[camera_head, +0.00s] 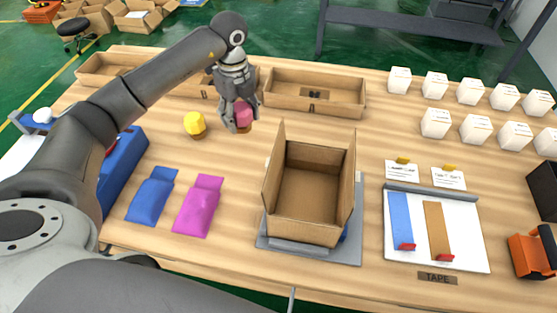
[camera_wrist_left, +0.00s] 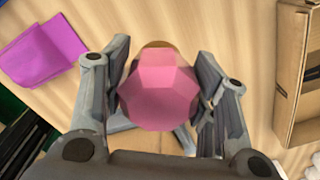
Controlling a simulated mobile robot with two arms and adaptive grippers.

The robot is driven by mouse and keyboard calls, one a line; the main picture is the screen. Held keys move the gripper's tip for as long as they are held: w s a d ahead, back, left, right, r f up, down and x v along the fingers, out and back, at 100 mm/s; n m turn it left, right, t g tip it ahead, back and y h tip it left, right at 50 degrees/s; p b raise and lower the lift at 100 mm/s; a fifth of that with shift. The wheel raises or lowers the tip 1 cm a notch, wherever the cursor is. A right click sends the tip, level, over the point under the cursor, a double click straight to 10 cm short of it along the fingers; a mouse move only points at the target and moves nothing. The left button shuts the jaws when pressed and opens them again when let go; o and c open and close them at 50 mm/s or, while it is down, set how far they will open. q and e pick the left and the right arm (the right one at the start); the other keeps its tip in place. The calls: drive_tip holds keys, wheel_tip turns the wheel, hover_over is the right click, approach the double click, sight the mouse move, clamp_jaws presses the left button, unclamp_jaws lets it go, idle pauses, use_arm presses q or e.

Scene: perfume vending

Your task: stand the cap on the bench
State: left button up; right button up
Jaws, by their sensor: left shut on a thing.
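The cap, pink and faceted (camera_head: 244,115), is between the fingers of my left gripper (camera_head: 241,120), towards the back middle of the wooden bench (camera_head: 225,155). In the left wrist view the pink cap (camera_wrist_left: 158,88) fills the space between the two fingers of the gripper (camera_wrist_left: 160,95), which is shut on it. A brown, rounded part shows at its far end. I cannot tell whether it touches the bench or hangs just above it. My right gripper is not in view.
A yellow faceted piece (camera_head: 194,122) with a brown base stands to the left. Shallow cardboard trays (camera_head: 330,109) line the back. An open carton (camera_head: 309,215) stands front middle. Blue (camera_head: 152,195) and magenta (camera_head: 198,205) pouches lie at the left; several white boxes (camera_head: 435,122) stand right.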

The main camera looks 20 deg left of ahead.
sight(239, 129)
use_arm(q)
drive_tip(key=f, duration=0.2)
drive_tip(key=s+f, duration=0.1)
drive_tip(key=shift+s+a+f, duration=0.1)
drive_tip(key=shift+a+f, duration=0.05)
drive_tip(key=shift+f, duration=0.25)
drive_tip(key=shift+f+p, duration=0.3)
wheel_tip(239, 129, down, 3)
drive_tip(key=shift+f, duration=0.3)
drive_tip(key=shift+w+f, duration=0.1)
drive_tip(key=shift+w, duration=0.1)
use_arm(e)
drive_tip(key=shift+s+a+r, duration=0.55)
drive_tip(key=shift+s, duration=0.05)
use_arm(q)
drive_tip(key=o, duration=0.9)
drive_tip(key=shift+c, duration=0.2)
drive_tip(key=shift+o, duration=1)
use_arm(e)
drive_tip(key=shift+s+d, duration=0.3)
